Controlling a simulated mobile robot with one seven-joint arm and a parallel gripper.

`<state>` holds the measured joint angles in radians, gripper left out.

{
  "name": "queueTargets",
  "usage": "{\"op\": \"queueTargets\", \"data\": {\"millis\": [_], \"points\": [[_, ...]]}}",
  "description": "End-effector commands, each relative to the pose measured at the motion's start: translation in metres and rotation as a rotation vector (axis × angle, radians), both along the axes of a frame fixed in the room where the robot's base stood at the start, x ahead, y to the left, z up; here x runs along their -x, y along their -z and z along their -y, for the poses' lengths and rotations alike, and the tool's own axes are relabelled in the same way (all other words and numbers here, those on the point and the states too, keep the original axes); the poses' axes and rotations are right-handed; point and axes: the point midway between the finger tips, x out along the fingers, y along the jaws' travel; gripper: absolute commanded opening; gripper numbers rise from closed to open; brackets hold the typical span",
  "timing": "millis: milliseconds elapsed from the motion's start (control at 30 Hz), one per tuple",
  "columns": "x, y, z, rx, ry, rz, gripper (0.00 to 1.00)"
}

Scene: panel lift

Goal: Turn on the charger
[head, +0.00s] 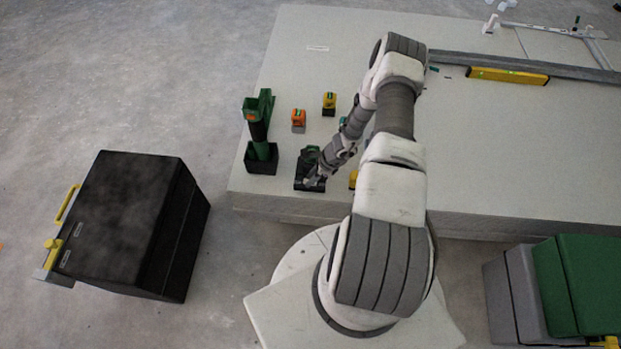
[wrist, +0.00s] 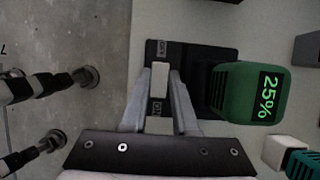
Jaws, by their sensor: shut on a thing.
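The charger is a black base (wrist: 205,52) with a green battery (wrist: 232,92) seated on it. The battery's display reads 25%. In the head view the charger (head: 300,183) lies near the front edge of the pale panel stack, partly hidden by my arm. A light slider switch (wrist: 160,76) sits on the left part of the base, with a small label at each end. My gripper (wrist: 160,84) is shut on this switch, with a finger on either side of it. In the head view my gripper (head: 316,181) is down at the charger, its fingertips hard to make out.
A green tool (head: 259,128) stands in a black holder (head: 261,165) left of the charger. An orange device (head: 298,119) and a yellow one (head: 329,102) stand behind. A yellow level (head: 508,75) lies farther right. A black case (head: 125,220) is on the floor at left.

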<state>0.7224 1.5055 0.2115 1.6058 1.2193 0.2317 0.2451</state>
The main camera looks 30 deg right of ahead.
Motion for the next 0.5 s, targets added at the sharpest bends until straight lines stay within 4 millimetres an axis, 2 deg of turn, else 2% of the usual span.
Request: {"op": "queueTargets", "data": {"millis": [233, 500], "points": [[0.003, 0.0078, 0.0063, -0.149, 0.006, 0.102, 0.0], [0.0044, 0.0036, 0.0074, -0.239, 0.001, 0.163, 0.0]]}}
